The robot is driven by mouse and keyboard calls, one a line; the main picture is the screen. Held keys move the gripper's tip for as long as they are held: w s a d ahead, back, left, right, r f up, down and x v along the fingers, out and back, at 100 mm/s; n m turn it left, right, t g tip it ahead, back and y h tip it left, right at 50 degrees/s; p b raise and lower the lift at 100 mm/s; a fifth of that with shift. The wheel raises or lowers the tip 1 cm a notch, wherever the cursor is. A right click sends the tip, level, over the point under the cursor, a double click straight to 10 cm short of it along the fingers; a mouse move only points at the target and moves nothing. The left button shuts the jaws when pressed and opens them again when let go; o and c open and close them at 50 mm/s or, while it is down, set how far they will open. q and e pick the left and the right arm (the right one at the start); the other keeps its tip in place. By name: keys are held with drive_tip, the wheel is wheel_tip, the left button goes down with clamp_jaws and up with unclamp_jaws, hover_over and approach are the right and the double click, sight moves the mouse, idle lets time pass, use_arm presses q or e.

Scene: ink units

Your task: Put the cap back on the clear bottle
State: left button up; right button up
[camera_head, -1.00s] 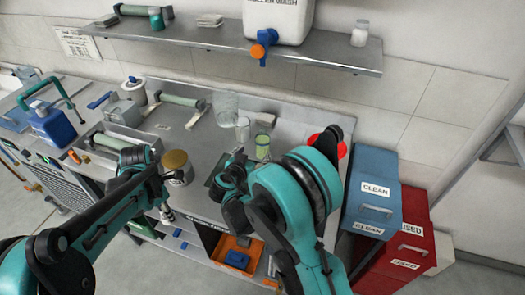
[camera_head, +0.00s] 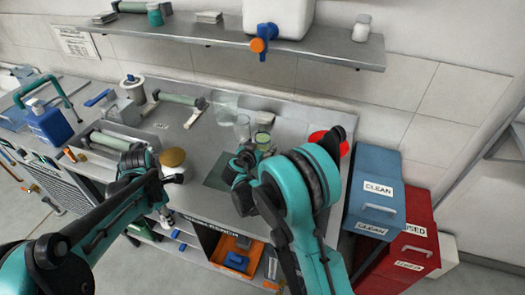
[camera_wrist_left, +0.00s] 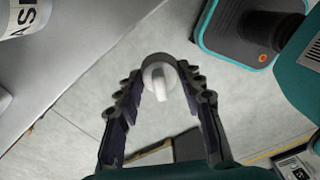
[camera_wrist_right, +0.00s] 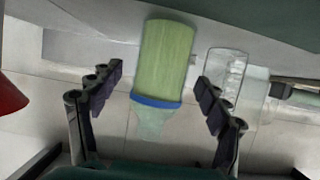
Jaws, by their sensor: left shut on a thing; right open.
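My left gripper (camera_head: 172,178) is beside the gold-lidded jar at the bench's front edge. In the left wrist view its fingers (camera_wrist_left: 160,92) are shut on a small white cap (camera_wrist_left: 158,78). My right gripper (camera_head: 243,158) is open and empty over the bench. It faces a clear bottle with green contents (camera_head: 263,141). In the right wrist view this bottle (camera_wrist_right: 165,60) shows between and beyond the open fingers (camera_wrist_right: 158,95), with a blue ring and a clear tapered part. I see no contact. A clear empty glass (camera_wrist_right: 225,75) stands beside it.
The gold-lidded jar (camera_head: 174,158) is close to my left gripper. A dark green mat (camera_head: 217,174) lies left of my right gripper. A clear beaker (camera_head: 224,108) and a red round thing (camera_head: 325,139) are near the bottle. A shelf (camera_head: 335,52) overhangs the back.

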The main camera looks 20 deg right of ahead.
use_arm(q)
drive_tip(key=shift+f, duration=0.4)
use_arm(e)
drive_tip(key=shift+x, duration=1.1)
drive_tip(key=shift+s+r, duration=0.1)
use_arm(q)
drive_tip(key=shift+r, duration=0.1)
use_arm(e)
drive_tip(key=c, duration=1.7)
drive_tip(key=shift+r, duration=0.1)
